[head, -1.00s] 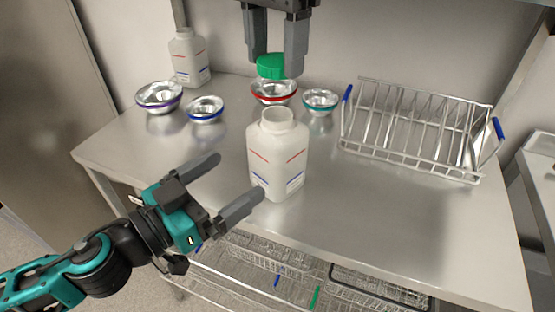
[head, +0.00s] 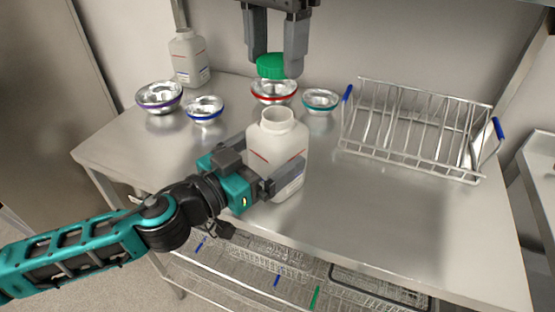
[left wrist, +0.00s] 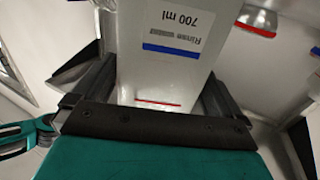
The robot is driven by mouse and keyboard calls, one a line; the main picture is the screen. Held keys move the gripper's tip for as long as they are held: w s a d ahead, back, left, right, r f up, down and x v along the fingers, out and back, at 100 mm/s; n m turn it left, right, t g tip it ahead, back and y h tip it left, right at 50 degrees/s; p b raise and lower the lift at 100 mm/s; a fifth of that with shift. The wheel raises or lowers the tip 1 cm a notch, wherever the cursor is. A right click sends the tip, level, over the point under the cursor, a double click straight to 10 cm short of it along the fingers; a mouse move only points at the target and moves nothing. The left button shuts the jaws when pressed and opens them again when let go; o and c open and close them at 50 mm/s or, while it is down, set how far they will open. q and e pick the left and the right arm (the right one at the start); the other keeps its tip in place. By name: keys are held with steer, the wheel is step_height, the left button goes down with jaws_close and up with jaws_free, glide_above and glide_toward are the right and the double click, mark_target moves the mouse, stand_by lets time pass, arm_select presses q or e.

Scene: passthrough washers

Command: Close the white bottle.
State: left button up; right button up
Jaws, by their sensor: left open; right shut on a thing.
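The white bottle (head: 278,138) stands upright and uncapped on the steel table, its round mouth open at the top. It fills the middle of the left wrist view (left wrist: 160,75), with a label reading 700 ml. My left gripper (head: 275,178) is open around the bottle's lower body, with one finger on the near side and the other largely hidden behind the bottle. My right gripper (head: 275,68) is shut on the green cap (head: 271,66) and holds it above and behind the bottle's mouth.
Another white bottle (head: 188,58) stands at the back left. Several metal bowls with coloured rims, such as the red-rimmed bowl (head: 274,92), sit behind the bottle. A wire dish rack (head: 415,130) stands to the right. The table's front right (head: 400,220) is clear.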

arm_select(q)
steer(key=shift+c, duration=0.3)
steer(key=c, duration=1.1)
arm_select(e)
glide_above(275, 115)
steer(key=shift+f, duration=2.5)
steer(key=shift+f, duration=0.9)
steer(key=shift+f, duration=0.55)
